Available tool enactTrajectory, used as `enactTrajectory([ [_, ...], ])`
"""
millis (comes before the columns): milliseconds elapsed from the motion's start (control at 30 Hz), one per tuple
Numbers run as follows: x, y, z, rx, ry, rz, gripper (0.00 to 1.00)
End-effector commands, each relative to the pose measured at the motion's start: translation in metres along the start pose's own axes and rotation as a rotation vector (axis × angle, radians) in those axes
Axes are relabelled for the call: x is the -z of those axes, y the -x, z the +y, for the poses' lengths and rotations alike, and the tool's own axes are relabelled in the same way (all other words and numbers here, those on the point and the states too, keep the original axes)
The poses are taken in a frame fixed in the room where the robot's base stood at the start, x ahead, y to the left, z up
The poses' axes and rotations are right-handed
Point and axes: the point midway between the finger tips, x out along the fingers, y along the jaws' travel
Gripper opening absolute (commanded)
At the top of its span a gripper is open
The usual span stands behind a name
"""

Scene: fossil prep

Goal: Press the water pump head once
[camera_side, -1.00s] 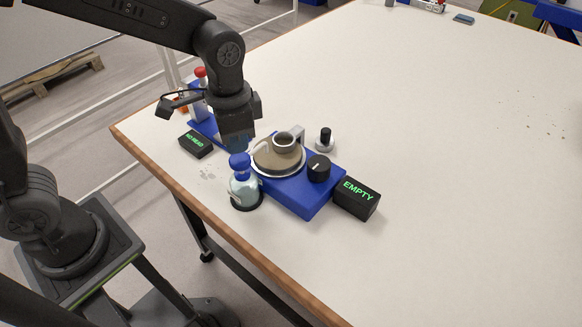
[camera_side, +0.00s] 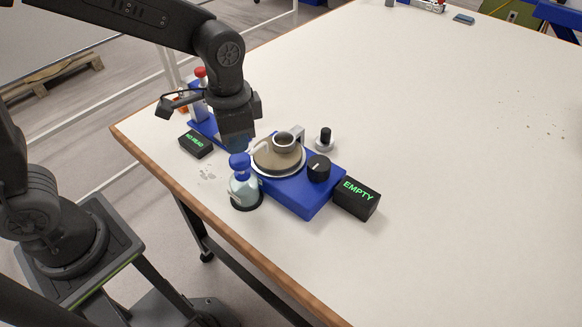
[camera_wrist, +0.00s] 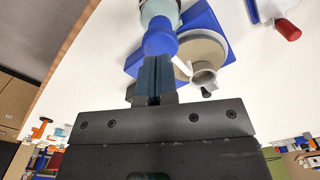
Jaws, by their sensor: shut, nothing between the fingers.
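The water pump bottle (camera_side: 243,191) stands upright at the near edge of the blue base, with a pale body and a black ring at its foot. Its blue pump head (camera_side: 239,161) is on top; in the wrist view the head (camera_wrist: 160,37) shows just beyond my fingertips. My gripper (camera_side: 238,147) points down right above the pump head. In the wrist view my gripper (camera_wrist: 152,61) has its two blue-grey fingers together with nothing between them. I cannot tell whether the fingertips touch the head.
The blue base (camera_side: 307,201) carries a round tan plate (camera_side: 265,164), a grey cup (camera_side: 284,142) and a black knob (camera_side: 319,167). A black display (camera_side: 357,198) reads EMPTY. A small display (camera_side: 195,144) and a red-topped item (camera_side: 201,73) stand left.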

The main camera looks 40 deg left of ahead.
Motion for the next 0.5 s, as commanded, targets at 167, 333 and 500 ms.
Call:
enactTrajectory([
  [167,0.0,0.0,0.0,0.0,0.0,0.0,0.0],
  [333,0.0,-0.0004,0.0,0.0,0.0,0.0,0.0],
  [500,0.0001,-0.0045,0.0,0.0,0.0,0.0,0.0],
])
